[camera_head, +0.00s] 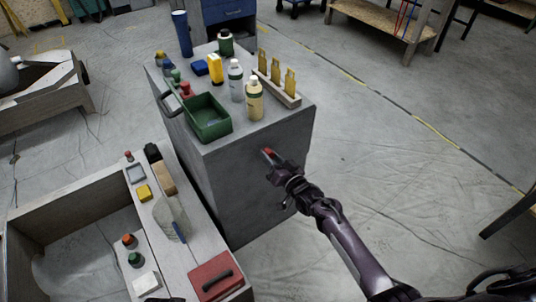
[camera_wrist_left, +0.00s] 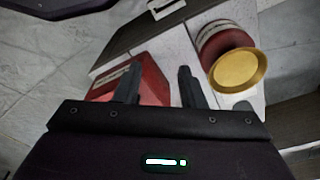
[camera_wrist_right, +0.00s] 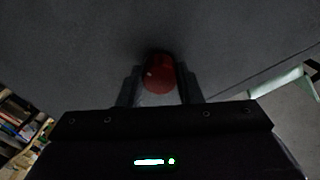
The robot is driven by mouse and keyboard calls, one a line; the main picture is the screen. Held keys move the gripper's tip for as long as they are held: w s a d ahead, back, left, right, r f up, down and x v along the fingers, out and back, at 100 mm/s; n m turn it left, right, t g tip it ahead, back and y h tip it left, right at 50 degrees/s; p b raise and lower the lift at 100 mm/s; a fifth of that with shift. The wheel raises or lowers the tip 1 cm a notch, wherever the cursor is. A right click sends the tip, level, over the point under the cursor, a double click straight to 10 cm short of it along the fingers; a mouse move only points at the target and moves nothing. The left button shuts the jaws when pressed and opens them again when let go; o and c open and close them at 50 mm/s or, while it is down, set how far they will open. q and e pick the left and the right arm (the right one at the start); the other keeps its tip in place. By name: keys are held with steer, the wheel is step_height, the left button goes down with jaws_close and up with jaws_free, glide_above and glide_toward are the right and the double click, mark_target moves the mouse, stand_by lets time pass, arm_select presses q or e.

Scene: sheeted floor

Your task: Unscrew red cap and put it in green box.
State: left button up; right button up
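My right gripper (camera_head: 272,159) is in front of the grey cabinet's near side, below its top edge. Its fingers (camera_wrist_right: 160,88) sit on either side of a red cap (camera_wrist_right: 159,72), which also shows at the gripper's tip in the head view (camera_head: 267,152). A pale grey part shows below the cap between the fingers; I cannot tell what it is. The green box (camera_head: 208,117) is an open tray at the left front of the cabinet top. My left gripper (camera_wrist_left: 158,80) is open and empty above a red case (camera_wrist_left: 150,80); it is not visible in the head view.
The cabinet top (camera_head: 235,137) also holds bottles (camera_head: 254,100), a wooden rack (camera_head: 283,94) with yellow vials, a red item (camera_head: 187,90) and a blue cylinder (camera_head: 182,34). A lower bench (camera_head: 200,235) with a red toolbox (camera_head: 215,275) stands at left. The floor at right is open.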

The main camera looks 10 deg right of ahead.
steer(key=c, duration=0.6)
steer(key=shift+o, duration=0.2)
steer(key=n, duration=0.4)
steer(key=shift+f+n+b, duration=0.1)
steer(key=shift+n+b, duration=0.2)
steer(key=shift+b, duration=0.05)
steer(key=n, duration=0.4)
steer(key=n+b, duration=0.1)
steer(key=n, duration=0.5)
steer(key=shift+n, duration=0.3)
steer(key=n, duration=0.4)
steer(key=o, duration=1.2)
